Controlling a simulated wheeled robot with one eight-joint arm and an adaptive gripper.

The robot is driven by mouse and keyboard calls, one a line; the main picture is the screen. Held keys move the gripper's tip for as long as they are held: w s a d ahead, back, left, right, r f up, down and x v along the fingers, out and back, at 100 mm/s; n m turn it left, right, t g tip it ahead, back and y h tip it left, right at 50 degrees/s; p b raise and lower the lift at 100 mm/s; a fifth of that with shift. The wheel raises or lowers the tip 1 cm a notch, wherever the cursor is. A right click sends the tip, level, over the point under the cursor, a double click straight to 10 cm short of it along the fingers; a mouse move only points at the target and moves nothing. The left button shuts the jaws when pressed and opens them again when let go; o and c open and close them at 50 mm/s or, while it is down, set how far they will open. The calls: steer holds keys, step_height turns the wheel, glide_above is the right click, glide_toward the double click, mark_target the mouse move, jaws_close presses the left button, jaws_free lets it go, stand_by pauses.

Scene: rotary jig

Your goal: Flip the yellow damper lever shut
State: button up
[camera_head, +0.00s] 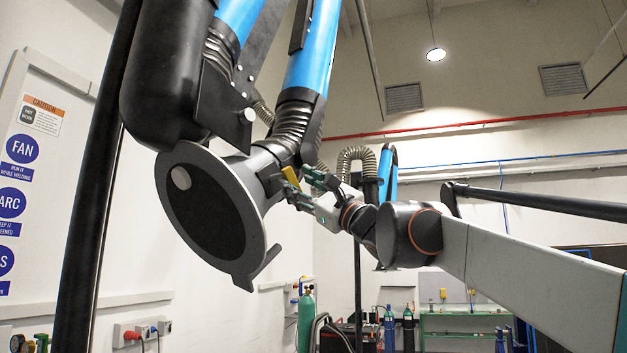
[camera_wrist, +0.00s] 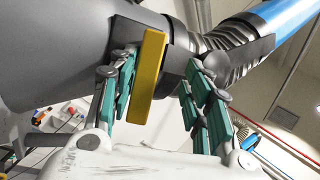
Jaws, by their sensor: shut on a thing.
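The yellow damper lever (camera_head: 290,178) is on the grey neck behind the round extraction hood (camera_head: 212,208). In the wrist view the lever (camera_wrist: 148,78) is a flat yellow bar, slightly tilted, between my green-padded fingers. My gripper (camera_head: 293,183) reaches in from the right and is shut on the lever. In the wrist view my gripper (camera_wrist: 160,82) has its left finger close against the lever, while a gap shows on the right side. The lever's pivot is hidden.
Blue extraction arm tubes (camera_head: 313,50) with ribbed joints rise above the hood. A black post (camera_head: 92,190) stands left of it. A wall board (camera_head: 50,130) with signs is at far left. Gas cylinders (camera_head: 306,318) and a green bench (camera_head: 465,315) stand low in the background.

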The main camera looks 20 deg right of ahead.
steer(key=b+v, duration=0.3)
steer(key=v, duration=1.1)
steer(key=shift+s+d, duration=0.15)
steer(key=shift+s, duration=0.1)
stand_by(0.7)
steer(key=shift+r, duration=0.1)
stand_by(0.6)
